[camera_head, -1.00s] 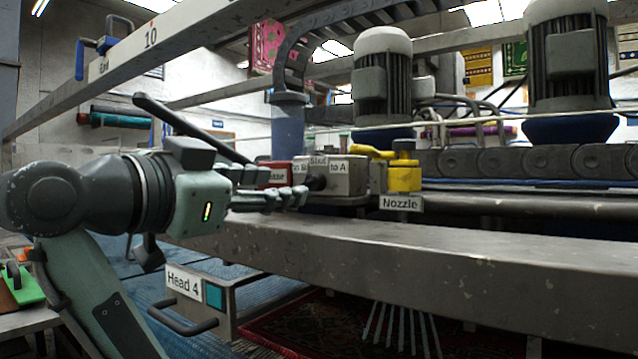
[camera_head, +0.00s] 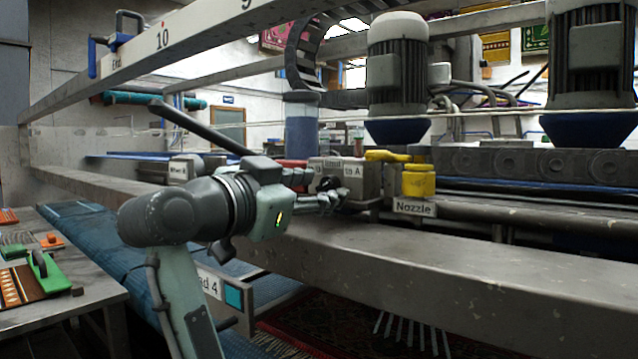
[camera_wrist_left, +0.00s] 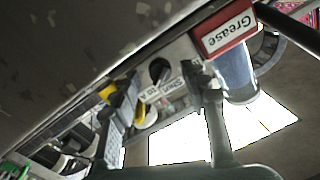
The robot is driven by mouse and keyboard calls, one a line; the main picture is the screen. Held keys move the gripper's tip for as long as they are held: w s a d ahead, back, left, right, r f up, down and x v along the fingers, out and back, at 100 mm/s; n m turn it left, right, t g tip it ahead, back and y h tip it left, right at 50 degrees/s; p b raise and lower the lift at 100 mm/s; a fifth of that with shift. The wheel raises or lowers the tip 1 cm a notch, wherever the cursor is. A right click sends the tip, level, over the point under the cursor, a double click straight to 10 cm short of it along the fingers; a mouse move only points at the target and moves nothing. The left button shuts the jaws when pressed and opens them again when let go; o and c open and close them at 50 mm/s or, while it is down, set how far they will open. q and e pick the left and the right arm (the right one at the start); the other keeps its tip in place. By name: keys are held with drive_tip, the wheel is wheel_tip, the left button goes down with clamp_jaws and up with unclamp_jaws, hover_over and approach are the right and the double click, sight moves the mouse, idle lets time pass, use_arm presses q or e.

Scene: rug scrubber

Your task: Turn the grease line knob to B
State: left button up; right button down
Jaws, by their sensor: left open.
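The grease valve box (camera_head: 368,181) is a grey block on the machine's frame, with small white labels reading "Shut" and "to A". Its dark round knob (camera_wrist_left: 158,70) shows on the box face in the left wrist view, beside the label. In the head view the gripper fingers partly cover the knob. A red and white "Grease" sign (camera_wrist_left: 228,33) is mounted beside the box. My left gripper (camera_head: 338,199) is open in front of the box; in the left wrist view its fingers (camera_wrist_left: 162,85) lie either side of the knob's line. Contact cannot be told. My right gripper is not seen.
A yellow nozzle valve (camera_head: 418,180) stands just right of the box, above a "Nozzle" label (camera_head: 414,207). A long grey beam (camera_head: 400,265) runs below my gripper. A dark lever bar (camera_head: 200,128) slants above my wrist. A table (camera_head: 75,300) with brushes is at left.

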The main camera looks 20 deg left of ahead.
use_arm(q)
drive_tip(key=shift+w+d, duration=0.1)
drive_tip(key=shift+w, duration=0.25)
drive_tip(key=shift+c, duration=0.6)
clamp_jaws()
